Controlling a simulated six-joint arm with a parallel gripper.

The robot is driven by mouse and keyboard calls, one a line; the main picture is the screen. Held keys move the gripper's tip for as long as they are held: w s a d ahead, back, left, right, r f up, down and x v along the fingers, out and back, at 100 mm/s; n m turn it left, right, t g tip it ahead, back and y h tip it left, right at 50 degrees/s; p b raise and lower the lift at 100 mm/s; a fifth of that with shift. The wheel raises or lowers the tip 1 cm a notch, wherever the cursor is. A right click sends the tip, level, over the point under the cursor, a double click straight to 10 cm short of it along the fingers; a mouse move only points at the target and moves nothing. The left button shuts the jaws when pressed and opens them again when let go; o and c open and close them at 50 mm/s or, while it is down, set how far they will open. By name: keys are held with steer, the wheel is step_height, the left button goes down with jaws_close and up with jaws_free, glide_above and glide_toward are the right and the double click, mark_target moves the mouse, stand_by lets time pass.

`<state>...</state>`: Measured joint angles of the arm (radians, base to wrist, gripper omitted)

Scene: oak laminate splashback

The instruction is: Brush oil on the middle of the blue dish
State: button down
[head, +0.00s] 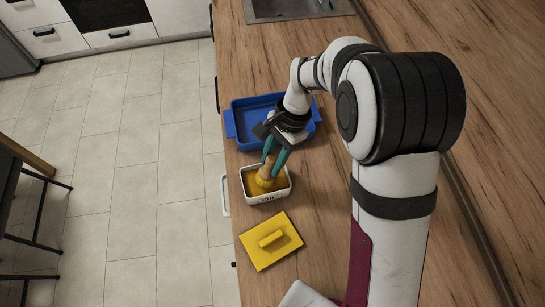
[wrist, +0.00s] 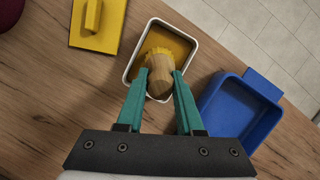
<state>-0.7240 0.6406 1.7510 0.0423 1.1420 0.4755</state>
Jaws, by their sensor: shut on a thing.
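My gripper (wrist: 160,85) is shut on the wooden handle of a brush (wrist: 160,75). The brush points down, its yellow bristle end inside a white container (wrist: 129,68) of yellow-brown oil (wrist: 181,46). In the head view the gripper (head: 268,168) is over this container (head: 268,199), and the brush (head: 265,177) shows between the teal fingers. How deep the bristles sit in the oil is hard to tell. The blue dish (head: 243,130) stands just behind the container, partly hidden by my arm. In the wrist view the dish (wrist: 235,110) is at the right and its visible floor looks bare.
A yellow lid (head: 271,241) with a handle lies on the wooden counter in front of the container; it also shows in the wrist view (wrist: 97,22). The counter's edge runs close along the left. A sink (head: 295,8) is at the back. Counter to the right is clear.

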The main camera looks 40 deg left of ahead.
steer(key=shift+r, duration=3.45)
steer(key=w+d+r+n, duration=0.1)
steer(key=w+d+r, duration=0.2)
steer(key=d, duration=0.7)
steer(key=w+d+r+n+h, duration=0.1)
steer(key=w+d+r, duration=0.3)
steer(key=d, duration=0.5)
steer(key=w+d+r+n, duration=0.1)
steer(key=w+d+r, duration=0.2)
steer(key=d+r, duration=0.3)
steer(key=d, duration=0.4)
steer(key=shift+w+d, duration=0.3)
steer(key=shift+d, duration=0.05)
